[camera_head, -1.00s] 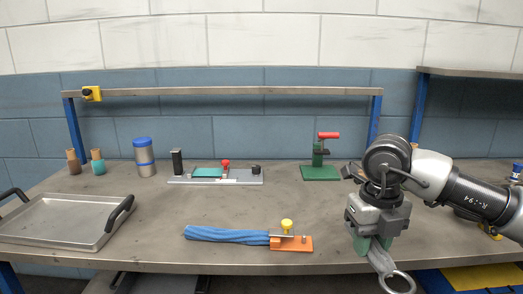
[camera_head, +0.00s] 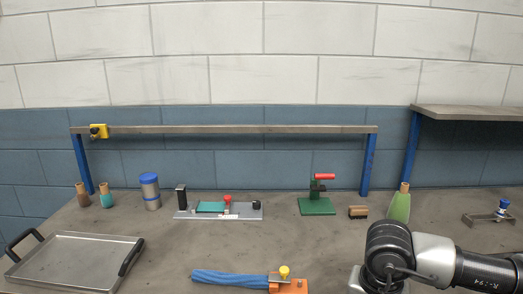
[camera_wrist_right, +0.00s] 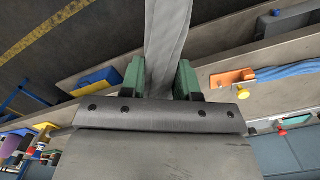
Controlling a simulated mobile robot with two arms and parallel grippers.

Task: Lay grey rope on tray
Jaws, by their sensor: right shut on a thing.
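The grey rope (camera_wrist_right: 167,35) shows as a flat grey strand in the right wrist view. My right gripper (camera_wrist_right: 161,78) is shut on it between its two green finger pads. The strand runs from the pads to the top of that picture. In the head view my right arm comes in at the lower right, and its fingers and the rope are below the picture's edge. The metal tray (camera_head: 75,262) with two black handles lies at the far left of the table, and its bottom is bare. My left gripper is not in view.
A blue rope bundle (camera_head: 230,277) lies in an orange clamp (camera_head: 289,286) at the front middle. A grey fixture (camera_head: 219,211), a green press (camera_head: 317,205), a brush (camera_head: 358,212) and a green bottle (camera_head: 400,207) stand behind. Bare tabletop lies between tray and blue rope.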

